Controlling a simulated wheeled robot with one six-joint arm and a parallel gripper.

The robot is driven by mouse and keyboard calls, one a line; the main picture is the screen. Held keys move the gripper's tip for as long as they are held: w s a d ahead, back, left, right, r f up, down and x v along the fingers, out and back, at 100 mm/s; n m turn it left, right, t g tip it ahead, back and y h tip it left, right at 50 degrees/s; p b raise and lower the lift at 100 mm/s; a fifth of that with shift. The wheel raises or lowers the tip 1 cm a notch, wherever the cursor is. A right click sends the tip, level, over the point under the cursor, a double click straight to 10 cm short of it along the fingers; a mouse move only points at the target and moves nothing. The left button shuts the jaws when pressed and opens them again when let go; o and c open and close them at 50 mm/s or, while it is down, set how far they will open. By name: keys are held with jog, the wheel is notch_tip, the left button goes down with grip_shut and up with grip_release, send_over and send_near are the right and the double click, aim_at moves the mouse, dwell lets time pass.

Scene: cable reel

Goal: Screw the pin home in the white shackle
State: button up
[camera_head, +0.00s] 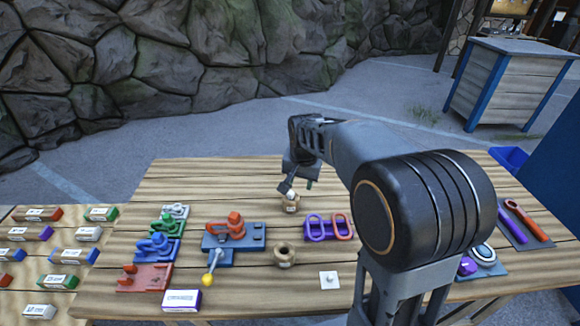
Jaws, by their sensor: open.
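A small white-grey piece (174,211), which may be the white shackle, stands at the back of a row of coloured fixtures on the left of the wooden table. It is too small to make out its pin. My gripper (291,190) is open and points down at the far middle of the table, well to the right of that piece. Its tips are close to a small tan round piece (290,206) with a pale front. I cannot tell whether they touch it. The fingers are small and partly hidden in this view.
Green (164,226), blue (155,247) and red (142,278) fixtures fill the left. A blue base (221,243) bears an orange piece. A yellow-ended rod (210,270), tan ring (284,256), purple-orange links (328,228) and white plate (330,281) lie around the middle.

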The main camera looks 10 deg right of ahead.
aim_at(291, 192)
jog(key=w+f+m+p, duration=0.1)
jog(key=w+f, duration=0.1)
jog(key=w, duration=0.1)
jog(key=w+f+m+g+p, duration=0.1)
jog(key=w+f+m, duration=0.1)
jog(key=w+f, duration=0.1)
jog(key=w+f+m+p, duration=0.1)
jog(key=w+f, duration=0.1)
jog(key=w, duration=0.3)
jog(key=shift+f+m+g, duration=0.2)
jog(key=shift+m+g, duration=0.1)
jog(key=shift+g, duration=0.1)
jog(key=shift+w+f, duration=0.15)
jog(key=shift+f, duration=0.35)
jog(key=shift+f+b, duration=1.15)
jog(key=shift+f, duration=0.5)
jog(key=shift+f, duration=0.1)
jog(key=shift+f+b, duration=1.6)
jog(key=shift+f, duration=0.65)
jog(key=shift+c, duration=0.3)
grip_shut()
